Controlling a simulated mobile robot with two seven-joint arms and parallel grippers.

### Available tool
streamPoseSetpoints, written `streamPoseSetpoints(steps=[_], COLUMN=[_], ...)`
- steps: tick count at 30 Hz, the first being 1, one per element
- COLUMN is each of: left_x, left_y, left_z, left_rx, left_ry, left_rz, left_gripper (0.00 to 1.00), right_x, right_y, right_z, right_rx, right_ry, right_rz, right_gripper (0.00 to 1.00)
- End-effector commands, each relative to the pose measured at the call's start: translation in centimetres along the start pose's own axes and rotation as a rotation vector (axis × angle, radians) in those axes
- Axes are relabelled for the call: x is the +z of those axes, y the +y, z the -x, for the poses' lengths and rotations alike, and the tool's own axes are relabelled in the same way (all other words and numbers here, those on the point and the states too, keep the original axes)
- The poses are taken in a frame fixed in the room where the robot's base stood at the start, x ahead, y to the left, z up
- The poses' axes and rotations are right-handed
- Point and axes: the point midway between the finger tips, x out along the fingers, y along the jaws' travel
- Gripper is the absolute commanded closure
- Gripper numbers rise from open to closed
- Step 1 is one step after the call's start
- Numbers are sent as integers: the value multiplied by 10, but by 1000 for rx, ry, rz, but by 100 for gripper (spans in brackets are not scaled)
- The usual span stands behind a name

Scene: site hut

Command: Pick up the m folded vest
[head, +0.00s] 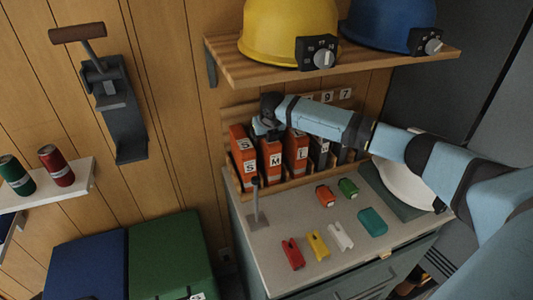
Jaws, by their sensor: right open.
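The orange folded vest marked M (275,173) stands upright in a wooden rack (285,184) on the cabinet top. It is between the vest marked S (243,158) on its left and the vest marked L (298,156) on its right. My right gripper (267,131) points down at the top of the M vest and is open. The gripper hides the vest's top edge, and I cannot tell whether the fingers touch it or straddle it. My left gripper is not in view.
Dark items (319,152) stand right of the L vest. A shelf (390,58) with a yellow helmet (285,30) and a blue helmet (385,25) overhangs the rack. An upright post (256,205) and several small coloured items, including a teal one (372,222), are in front.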

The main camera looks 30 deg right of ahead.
Motion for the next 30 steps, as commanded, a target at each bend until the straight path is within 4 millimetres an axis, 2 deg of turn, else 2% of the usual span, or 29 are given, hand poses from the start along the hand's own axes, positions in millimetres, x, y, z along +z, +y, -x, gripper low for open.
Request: streamPoseSetpoints(steps=[5,12,15,27,30], left_x=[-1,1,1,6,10], left_y=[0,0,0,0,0], left_z=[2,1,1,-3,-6], left_rx=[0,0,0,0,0], left_ry=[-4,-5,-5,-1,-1], left_rz=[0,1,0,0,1], left_gripper=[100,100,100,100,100], right_x=[0,-1,0,0,1], right_y=[0,0,0,0,0], right_z=[-1,-2,-1,0,11], right_rx=[0,0,0,0,0], right_ry=[0,0,0,-1,-4], right_rz=[0,0,0,0,0], right_gripper=[22,78,97,97,97])
